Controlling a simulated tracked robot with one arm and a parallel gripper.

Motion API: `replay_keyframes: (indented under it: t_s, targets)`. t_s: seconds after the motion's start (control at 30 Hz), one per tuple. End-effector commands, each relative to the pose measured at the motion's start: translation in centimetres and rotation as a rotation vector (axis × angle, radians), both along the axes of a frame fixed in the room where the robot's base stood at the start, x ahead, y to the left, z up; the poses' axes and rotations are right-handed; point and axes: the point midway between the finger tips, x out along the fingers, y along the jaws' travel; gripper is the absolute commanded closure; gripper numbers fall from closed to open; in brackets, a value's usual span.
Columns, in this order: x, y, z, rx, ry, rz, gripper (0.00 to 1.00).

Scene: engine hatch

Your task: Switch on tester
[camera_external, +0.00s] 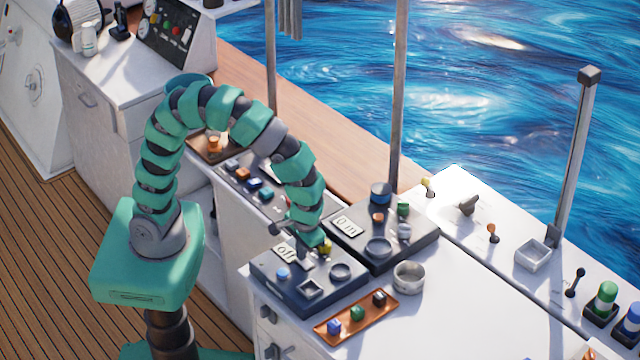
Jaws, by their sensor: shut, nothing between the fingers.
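A dark blue-grey box (322,297) with a label reading "off" (286,252) stands on the white counter at the lower middle; I take it to be the tester. A light blue knob (282,274), a square socket and a round ring show on its top. A small yellow part (325,247) shows at its back edge, close to my wrist. My gripper (304,254) points down over the back of this box, just right of the label, shut and empty. I cannot tell whether its tips touch the box. My arm hides part of the box's back.
A second dark box (376,262) with a label like "0 m" stands close behind right. A copper tray (322,331) with small coloured blocks lies in front, and a grey round bowl (408,277) to the right.

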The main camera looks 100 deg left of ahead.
Motion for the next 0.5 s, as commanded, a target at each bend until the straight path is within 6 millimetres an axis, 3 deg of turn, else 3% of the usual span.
replay_keyframes:
  t_s: [0.5]
  targets:
    - [-0.08,0.15,-0.35,-0.028,-0.026,0.0,1.0]
